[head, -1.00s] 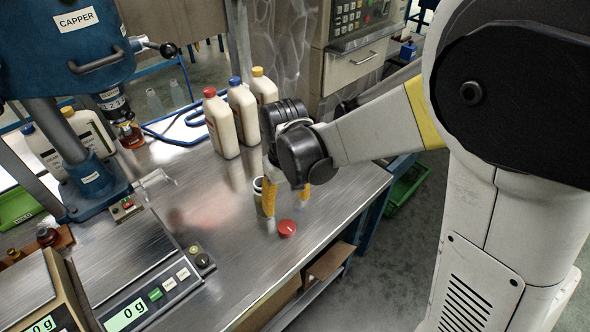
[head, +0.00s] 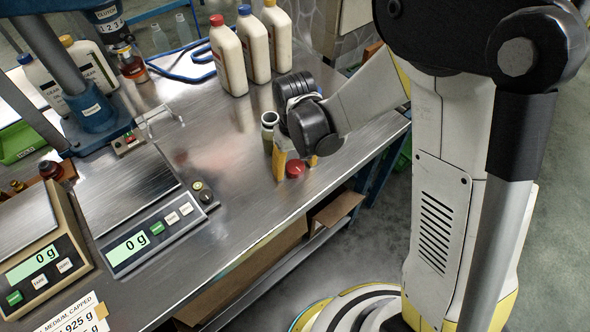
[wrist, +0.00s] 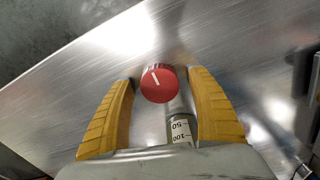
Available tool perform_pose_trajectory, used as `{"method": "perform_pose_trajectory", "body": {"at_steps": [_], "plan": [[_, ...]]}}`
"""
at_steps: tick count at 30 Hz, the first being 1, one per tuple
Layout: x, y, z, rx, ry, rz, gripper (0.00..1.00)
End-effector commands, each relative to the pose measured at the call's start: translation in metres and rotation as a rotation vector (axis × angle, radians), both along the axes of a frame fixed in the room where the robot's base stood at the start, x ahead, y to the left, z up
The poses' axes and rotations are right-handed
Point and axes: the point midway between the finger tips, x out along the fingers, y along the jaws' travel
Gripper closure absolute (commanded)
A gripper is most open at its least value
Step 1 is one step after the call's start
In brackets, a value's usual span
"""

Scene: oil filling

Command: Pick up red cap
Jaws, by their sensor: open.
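The red cap (head: 295,169) lies on the steel table near its front right edge, and it has a white mark on top. In the wrist view the red cap (wrist: 158,83) sits between the tips of my yellow fingers, nearer the middle. My gripper (head: 294,160) is open and points down close above the table. In the wrist view my gripper (wrist: 160,80) has its fingers spread on either side of the cap, with gaps on both sides. In the head view the fingers partly hide behind my wrist.
A small open container (head: 269,124) stands just behind my gripper; a graduated cylinder-like part (wrist: 180,128) shows between the fingers. Several capped bottles (head: 229,62) stand at the back. Two scales (head: 150,230) reading 0 g sit at left. The table edge is close.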

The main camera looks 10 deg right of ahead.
Motion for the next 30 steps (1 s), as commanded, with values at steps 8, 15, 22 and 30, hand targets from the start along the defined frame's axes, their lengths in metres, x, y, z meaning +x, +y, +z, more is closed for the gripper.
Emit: {"method": "perform_pose_trajectory", "body": {"at_steps": [8,15,22,30], "plan": [[0.0,0.0,0.002,0.0,0.0,0.0,0.67],[0.0,0.0,0.002,0.0,0.0,0.0,0.68],[0.0,0.0,0.006,0.0,0.0,0.0,0.68],[0.0,0.0,0.044,0.0,0.0,0.0,0.68]]}}
